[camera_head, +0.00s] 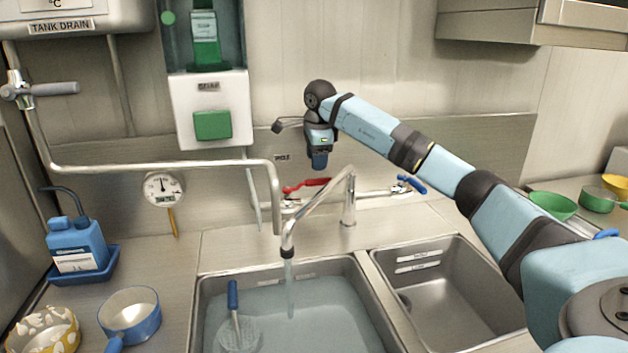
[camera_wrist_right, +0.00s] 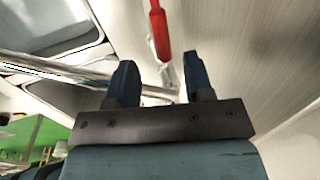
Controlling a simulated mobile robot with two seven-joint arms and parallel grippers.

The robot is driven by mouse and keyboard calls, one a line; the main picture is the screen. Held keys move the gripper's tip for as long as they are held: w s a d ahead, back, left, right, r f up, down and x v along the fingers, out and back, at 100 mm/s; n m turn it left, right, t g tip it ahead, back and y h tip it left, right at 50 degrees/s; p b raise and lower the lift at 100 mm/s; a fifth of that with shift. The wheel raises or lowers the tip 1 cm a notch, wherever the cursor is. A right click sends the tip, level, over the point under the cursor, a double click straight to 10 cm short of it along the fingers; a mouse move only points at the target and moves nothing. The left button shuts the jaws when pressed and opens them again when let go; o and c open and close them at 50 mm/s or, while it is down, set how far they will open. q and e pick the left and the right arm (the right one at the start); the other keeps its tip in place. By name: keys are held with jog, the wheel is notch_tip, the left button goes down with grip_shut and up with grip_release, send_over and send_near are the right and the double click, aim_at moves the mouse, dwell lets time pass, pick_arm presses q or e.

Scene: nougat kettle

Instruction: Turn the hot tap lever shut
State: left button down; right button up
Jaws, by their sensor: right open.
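The hot tap lever (camera_head: 306,186) is red and lies roughly level, pointing right from its valve behind the faucet spout (camera_head: 318,203). A water stream (camera_head: 290,285) runs from the spout into the left basin. My right gripper (camera_head: 319,162) points down above and slightly right of the red lever, near the wall. In the right wrist view its jaws (camera_wrist_right: 157,68) are open and empty, with the red lever (camera_wrist_right: 160,32) beyond the fingertips and apart from them. My left gripper is not in view.
A blue lever (camera_head: 411,184) sits right of the spout. The left basin (camera_head: 208,292) holds water and a blue-handled strainer (camera_head: 233,297); the right basin (camera_head: 440,290) is empty. A drain pipe (camera_head: 150,165) crosses the wall at left. A blue bottle (camera_head: 78,245) and pans stand left.

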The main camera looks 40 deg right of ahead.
aim_at(315, 180)
jog(key=f, duration=0.2)
jog(key=w+f, duration=0.1)
jog(key=f, duration=0.3)
jog(key=shift+w+d+f, duration=0.15)
jog(key=shift+d+f, duration=0.15)
jog(key=shift+f, duration=0.05)
grip_shut()
